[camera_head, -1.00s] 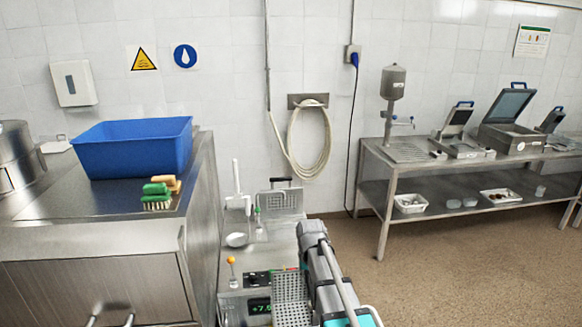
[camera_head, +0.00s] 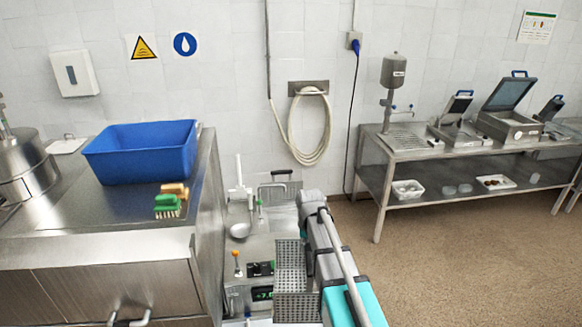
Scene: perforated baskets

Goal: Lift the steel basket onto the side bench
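A perforated steel basket (camera_head: 290,266) shows at lower centre, beside my arm, which covers its right side. It appears to stand higher than the bench unit around it, but I cannot tell what holds it. A second perforated basket with a dark handle (camera_head: 279,192) stands farther back near the wall. My grey and teal arm reaches up from the bottom right. My gripper is hidden, so its fingers and any grip do not show. A steel bench (camera_head: 386,176) with a lower shelf stands at the right wall; I cannot tell whether it is the side bench.
A low unit with a green display (camera_head: 262,293) and an orange-knobbed lever (camera_head: 237,262) is left of the basket. A steel counter (camera_head: 110,218) at left carries a blue tub (camera_head: 140,160) and brushes (camera_head: 170,202). Open floor (camera_head: 450,240) lies at right.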

